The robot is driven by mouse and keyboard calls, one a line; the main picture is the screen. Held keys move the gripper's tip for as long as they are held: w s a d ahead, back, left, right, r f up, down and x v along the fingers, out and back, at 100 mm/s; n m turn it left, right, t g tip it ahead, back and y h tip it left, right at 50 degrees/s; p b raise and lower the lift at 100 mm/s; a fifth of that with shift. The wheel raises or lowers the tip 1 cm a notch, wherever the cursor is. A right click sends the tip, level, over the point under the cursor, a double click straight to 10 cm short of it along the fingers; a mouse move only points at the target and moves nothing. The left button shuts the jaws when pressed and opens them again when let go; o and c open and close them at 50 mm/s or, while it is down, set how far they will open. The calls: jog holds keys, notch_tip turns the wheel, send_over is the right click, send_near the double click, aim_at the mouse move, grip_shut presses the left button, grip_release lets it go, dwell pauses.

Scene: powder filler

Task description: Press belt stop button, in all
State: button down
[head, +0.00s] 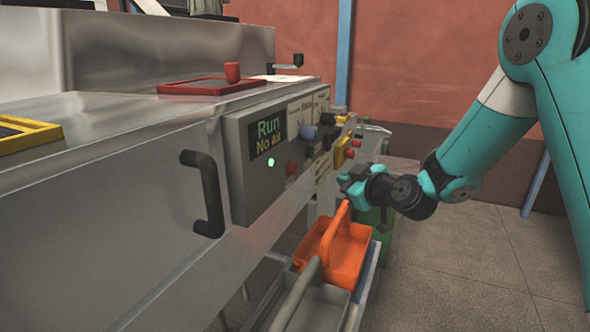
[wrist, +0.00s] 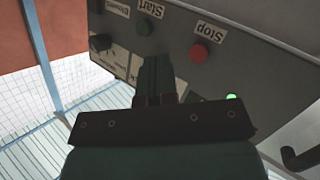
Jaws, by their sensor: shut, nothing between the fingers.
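A grey control panel (head: 240,185) is on the front of the steel machine. Its display (head: 268,138) reads "Run" and "No air", and a green lamp (head: 270,162) is lit below. In the wrist view, a red button (wrist: 198,52) sits by a "Stop" label and a dark button (wrist: 145,27) by a "Start" label. I cannot read whether the stop button is the belt's. My gripper (head: 346,180) is shut and empty, in front of and to the right of the panel. In the wrist view its fingertips (wrist: 155,58) appear below and left of the red button, apparently not touching it.
An orange caddy (head: 345,255) stands on a grey tray or cart below my gripper. A dark handle (head: 207,190) juts from the machine left of the panel. A red tray (head: 185,88) lies on the machine top. Floor at the right is clear.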

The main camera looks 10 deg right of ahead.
aim_at(292, 168)
jog(key=w+a+p, duration=0.5)
jog(key=a+p, duration=0.2)
jog(key=p, duration=0.2)
jog(key=shift+a, duration=0.1)
dwell(2.0)
jog(key=shift+w+a, duration=0.3)
